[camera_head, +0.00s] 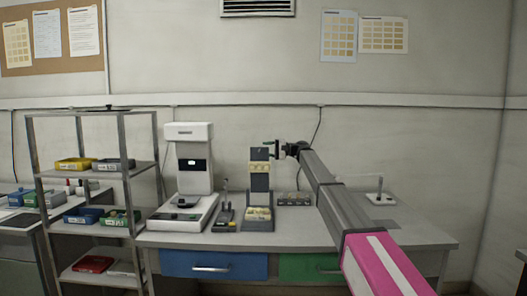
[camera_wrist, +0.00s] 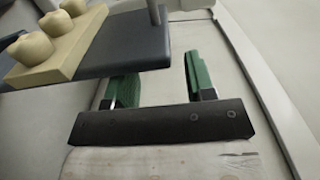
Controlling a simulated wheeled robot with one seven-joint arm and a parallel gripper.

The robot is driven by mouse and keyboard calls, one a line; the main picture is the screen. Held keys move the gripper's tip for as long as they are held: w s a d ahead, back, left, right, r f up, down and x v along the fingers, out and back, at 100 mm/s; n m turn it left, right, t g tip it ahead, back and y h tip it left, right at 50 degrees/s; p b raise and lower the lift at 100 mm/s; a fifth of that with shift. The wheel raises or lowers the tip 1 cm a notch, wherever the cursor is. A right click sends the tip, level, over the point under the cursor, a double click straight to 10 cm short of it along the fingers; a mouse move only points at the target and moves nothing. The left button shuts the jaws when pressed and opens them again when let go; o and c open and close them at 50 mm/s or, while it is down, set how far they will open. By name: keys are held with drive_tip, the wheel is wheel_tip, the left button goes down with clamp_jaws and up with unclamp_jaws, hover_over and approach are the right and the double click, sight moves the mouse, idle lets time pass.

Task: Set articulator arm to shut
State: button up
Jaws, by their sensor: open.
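The articulator stands on the bench, with a dark base (camera_head: 258,225) carrying a cream dental cast (camera_head: 258,213). Its grey upper arm (camera_head: 260,155) stands upright, raised away from the base, with another cream cast (camera_head: 260,183) on its front. My gripper (camera_head: 273,149) is at the top of this arm, on its right side. In the wrist view my gripper (camera_wrist: 160,75) is open, with two green fingers apart. The grey arm plate (camera_wrist: 140,50) covers the left fingertip and reaches across part of the gap; I cannot tell whether it touches a finger. The cast's cream teeth (camera_wrist: 75,8) show at upper left.
A white machine (camera_head: 190,170) stands left of the articulator, with a small dark device (camera_head: 224,214) between them. A low dark holder (camera_head: 294,199) is close on the right. A metal shelf rack (camera_head: 130,185) stands at left. The bench's right part (camera_head: 410,230) is mostly free.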

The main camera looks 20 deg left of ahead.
drive_tip(key=shift+x, duration=0.95)
clamp_jaws()
drive_tip(key=shift+s, duration=0.15)
